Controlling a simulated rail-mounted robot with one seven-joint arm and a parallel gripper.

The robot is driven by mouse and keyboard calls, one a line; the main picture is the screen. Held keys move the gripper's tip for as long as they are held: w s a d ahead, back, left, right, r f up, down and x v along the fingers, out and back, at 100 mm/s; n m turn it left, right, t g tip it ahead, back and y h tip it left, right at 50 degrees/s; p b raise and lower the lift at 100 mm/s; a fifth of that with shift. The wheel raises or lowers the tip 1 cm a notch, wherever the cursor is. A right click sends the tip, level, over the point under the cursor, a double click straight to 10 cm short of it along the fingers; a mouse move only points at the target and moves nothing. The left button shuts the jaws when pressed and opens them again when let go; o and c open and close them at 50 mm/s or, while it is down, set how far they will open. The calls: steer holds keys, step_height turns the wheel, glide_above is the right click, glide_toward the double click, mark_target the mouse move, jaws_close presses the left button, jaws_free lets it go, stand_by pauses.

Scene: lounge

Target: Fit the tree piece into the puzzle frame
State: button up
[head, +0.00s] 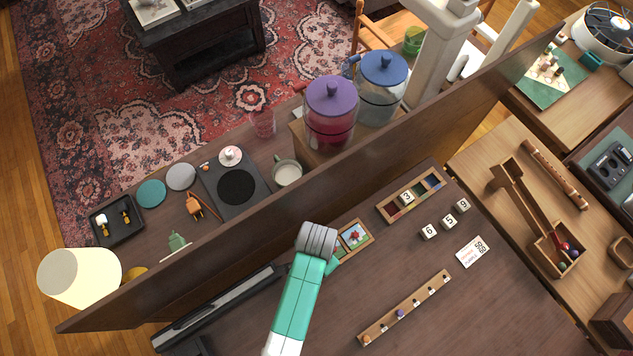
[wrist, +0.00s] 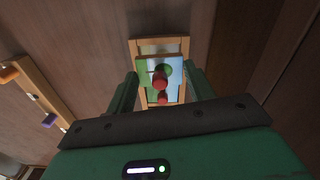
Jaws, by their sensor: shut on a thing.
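The puzzle frame (head: 370,239) is a small wooden frame on the dark desk, just right of my arm in the head view. A picture with a red shape shows in its right part; my wrist hides its left part. In the wrist view the frame (wrist: 160,43) lies ahead, beyond the fingers. My gripper (wrist: 161,73) is shut on the tree piece (wrist: 145,70), a light blue tile with a green round crown and a red knob. The piece overlaps the frame in the picture; I cannot tell whether it is seated or above it.
A wooden tray with coloured slots (head: 428,184) and number blocks (head: 449,221) lie to the right. A long peg board (head: 405,308) lies in front. A raised wooden panel (head: 250,235) runs behind my gripper. A white card (head: 472,252) lies at right.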

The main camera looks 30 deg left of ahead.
steer(key=shift+f+b, duration=0.8)
steer(key=shift+f, duration=0.1)
steer(key=shift+r, duration=0.1)
steer(key=shift+f, duration=0.2)
steer(key=shift+p, duration=0.6)
steer(key=shift+f, duration=0.5)
steer(key=shift+r, duration=0.15)
steer(key=shift+r+p, duration=0.35)
steer(key=shift+p, duration=0.15)
steer(key=shift+f+b, duration=0.3)
steer(key=shift+f, duration=0.25)
